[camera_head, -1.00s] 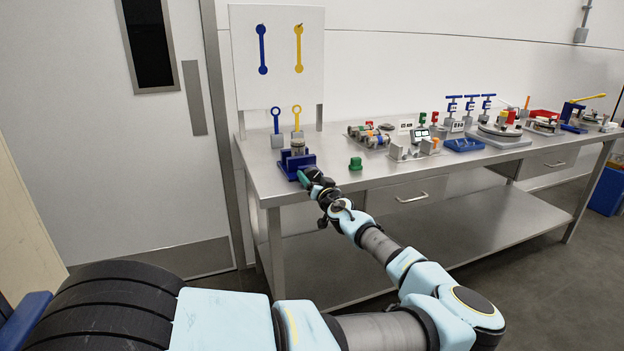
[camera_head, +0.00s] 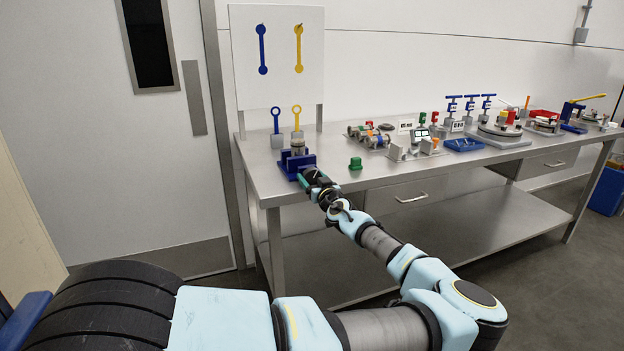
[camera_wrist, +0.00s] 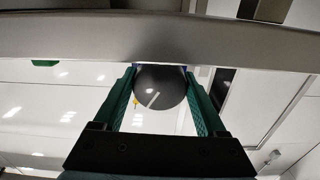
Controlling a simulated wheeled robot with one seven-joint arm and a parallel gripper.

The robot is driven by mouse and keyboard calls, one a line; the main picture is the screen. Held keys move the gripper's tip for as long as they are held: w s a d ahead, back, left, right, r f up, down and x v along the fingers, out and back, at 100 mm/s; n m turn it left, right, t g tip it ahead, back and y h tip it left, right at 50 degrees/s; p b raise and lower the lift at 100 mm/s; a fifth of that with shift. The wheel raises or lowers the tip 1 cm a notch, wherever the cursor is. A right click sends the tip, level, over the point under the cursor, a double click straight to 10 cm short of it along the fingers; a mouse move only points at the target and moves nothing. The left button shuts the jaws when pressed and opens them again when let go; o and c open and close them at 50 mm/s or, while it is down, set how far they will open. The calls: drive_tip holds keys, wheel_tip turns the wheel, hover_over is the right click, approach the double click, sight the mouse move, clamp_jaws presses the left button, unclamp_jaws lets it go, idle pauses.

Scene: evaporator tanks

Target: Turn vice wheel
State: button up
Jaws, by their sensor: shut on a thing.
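The blue vice (camera_head: 297,162) stands at the left front of the steel bench, with a grey metal cylinder on top. Its wheel is the dark round disc with a pale line (camera_wrist: 160,88) in the wrist view. My gripper (camera_wrist: 160,74) has its two green fingers on either side of this wheel and is shut on it. In the head view my gripper (camera_head: 304,180) reaches the front of the vice at the bench edge. The wheel is hidden there behind my gripper.
A green knob (camera_head: 355,163) stands on the bench right of the vice. Blue and yellow ring-topped tools (camera_head: 276,120) stand behind it. The bench's front edge (camera_wrist: 230,52) crosses the wrist view. Several fixtures fill the bench further right.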

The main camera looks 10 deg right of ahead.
drive_tip(key=shift+n, duration=2.2)
drive_tip(key=o, duration=1.3)
drive_tip(key=shift+s+d+b, duration=0.25)
drive_tip(key=shift+s+b, duration=0.25)
drive_tip(key=shift+s, duration=1.3)
drive_tip(key=shift+s+d+b, duration=0.25)
drive_tip(key=shift+s+b, duration=0.2)
drive_tip(key=shift+s, duration=1.35)
drive_tip(key=shift+s+d+b, duration=0.25)
drive_tip(key=shift+s+b, duration=0.25)
drive_tip(key=shift+s, duration=1.3)
